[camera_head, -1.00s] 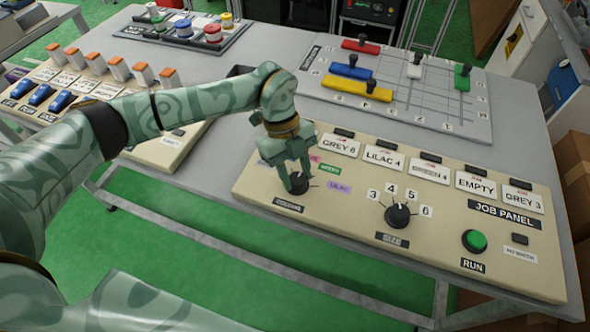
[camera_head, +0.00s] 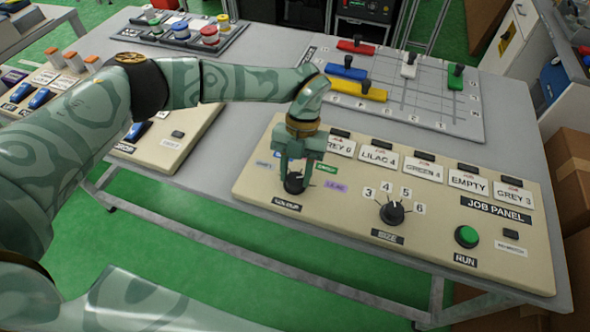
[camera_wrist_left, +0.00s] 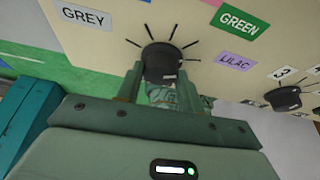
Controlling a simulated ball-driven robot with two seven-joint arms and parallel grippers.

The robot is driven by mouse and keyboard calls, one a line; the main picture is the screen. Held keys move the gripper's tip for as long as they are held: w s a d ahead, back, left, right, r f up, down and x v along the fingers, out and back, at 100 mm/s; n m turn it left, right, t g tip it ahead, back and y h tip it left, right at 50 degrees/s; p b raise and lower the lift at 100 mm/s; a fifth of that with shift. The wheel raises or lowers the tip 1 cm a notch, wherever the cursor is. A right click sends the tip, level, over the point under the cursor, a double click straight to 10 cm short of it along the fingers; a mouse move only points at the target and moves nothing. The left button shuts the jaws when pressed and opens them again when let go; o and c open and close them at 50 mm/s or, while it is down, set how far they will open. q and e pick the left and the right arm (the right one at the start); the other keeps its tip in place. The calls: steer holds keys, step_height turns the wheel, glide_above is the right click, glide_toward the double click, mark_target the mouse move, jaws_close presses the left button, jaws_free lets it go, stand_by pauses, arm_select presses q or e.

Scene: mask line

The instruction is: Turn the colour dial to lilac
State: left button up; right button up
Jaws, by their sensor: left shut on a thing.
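The colour dial (camera_head: 294,185) is a black round knob at the left end of the cream job panel (camera_head: 340,217). It also shows in the left wrist view (camera_wrist_left: 161,61), with tick lines fanning out around it. My left gripper (camera_head: 296,177) comes down from above, its fingers shut on the dial. Where the dial points, I cannot tell. My right gripper is not in view.
Right of it are the size dial (camera_head: 392,212) and a green run button (camera_head: 466,236). Name cards with black tabs line the panel's back. Behind stands a board with coloured sliders (camera_head: 430,110). A switch panel (camera_head: 180,135) stands to the left.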

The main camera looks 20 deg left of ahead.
arm_select(q)
steer(key=shift+m+y, duration=0.5)
steer(key=shift+m, duration=0.7)
steer(key=o, duration=1)
steer(key=p+v, duration=0.1)
steer(key=v, duration=1.5)
steer(key=shift+d+r, duration=0.15)
steer(key=shift+r, duration=0.05)
